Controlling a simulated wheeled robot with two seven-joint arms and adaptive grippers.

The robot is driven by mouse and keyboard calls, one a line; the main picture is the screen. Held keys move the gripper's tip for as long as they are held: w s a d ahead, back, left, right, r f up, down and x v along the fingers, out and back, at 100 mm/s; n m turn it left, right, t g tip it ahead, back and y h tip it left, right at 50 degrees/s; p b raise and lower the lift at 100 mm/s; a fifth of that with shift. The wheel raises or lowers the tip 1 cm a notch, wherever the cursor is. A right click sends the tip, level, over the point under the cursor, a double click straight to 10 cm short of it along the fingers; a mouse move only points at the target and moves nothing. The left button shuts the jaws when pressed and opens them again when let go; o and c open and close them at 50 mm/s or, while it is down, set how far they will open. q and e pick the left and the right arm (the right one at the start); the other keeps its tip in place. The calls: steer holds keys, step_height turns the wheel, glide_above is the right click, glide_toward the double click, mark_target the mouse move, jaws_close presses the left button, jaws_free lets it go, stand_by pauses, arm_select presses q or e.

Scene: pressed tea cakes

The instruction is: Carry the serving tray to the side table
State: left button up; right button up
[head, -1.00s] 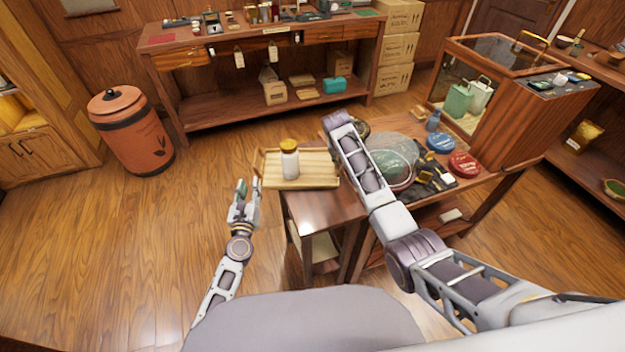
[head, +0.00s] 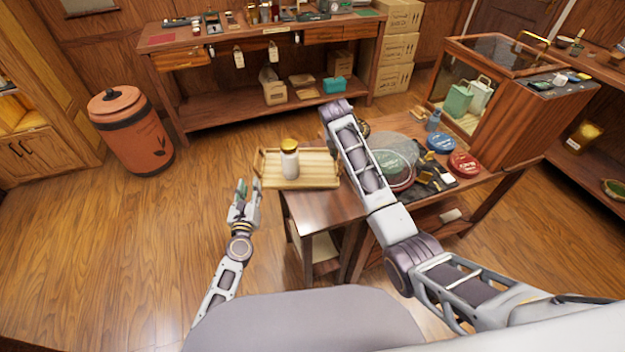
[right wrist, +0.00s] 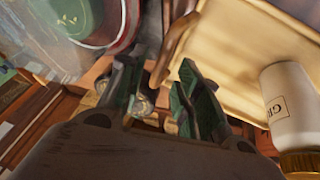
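The serving tray (head: 325,182) is pale wood. It is at the left end of a brown table (head: 322,209), its left part past the table's edge. A white jar with a gold lid (head: 290,160) stands upright on it. My left gripper (head: 247,192) is open and empty, just left of and below the tray's left end. In the right wrist view my right gripper (right wrist: 165,100) is open, with a brown tray handle (right wrist: 178,38) ahead of its fingertips; I see no grip on it. In the head view my right forearm hides this gripper. I cannot tell which table is the side table.
On the brown table's right are a glass case (head: 470,95), blue (head: 440,143) and red (head: 465,163) round tins, and a glass dome (head: 395,150). A long workbench (head: 225,120) stands at the back. An orange bin (head: 132,135) is left. Floor at left is clear.

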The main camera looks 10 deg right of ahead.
steer(key=v, duration=0.6)
steer(key=shift+r, duration=0.35)
steer(key=shift+s+a, duration=0.1)
steer(key=shift+s, duration=0.05)
